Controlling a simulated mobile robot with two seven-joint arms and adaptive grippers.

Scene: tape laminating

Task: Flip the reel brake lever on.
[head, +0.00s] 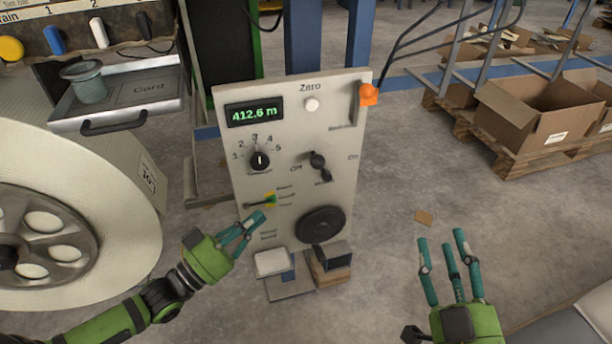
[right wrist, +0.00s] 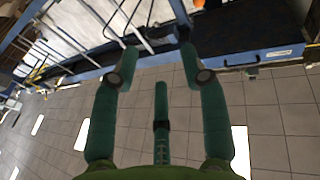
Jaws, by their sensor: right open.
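The grey control panel (head: 230,165) stands upright in the middle of the head view. It has a black lever-like switch (head: 319,166) with an "Off" mark on its left and an "On" mark on its right. A small slider with a yellow-green mark (head: 268,200) is at its lower left, and an orange part (head: 369,95) at its upper right corner. The labels are too blurred to tell which is the reel brake lever. My left gripper (head: 253,222) is just below the slider; its finger gap is unclear. My right gripper (head: 442,240) is open and empty, right of the panel.
A large white reel (head: 120,180) stands at the left, below a grey tray (head: 130,100) holding a cup (head: 84,84). The panel also has a display (head: 255,112), a numbered knob (head: 259,160) and a black round disc (head: 320,224). Cardboard boxes (head: 545,115) lie far right.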

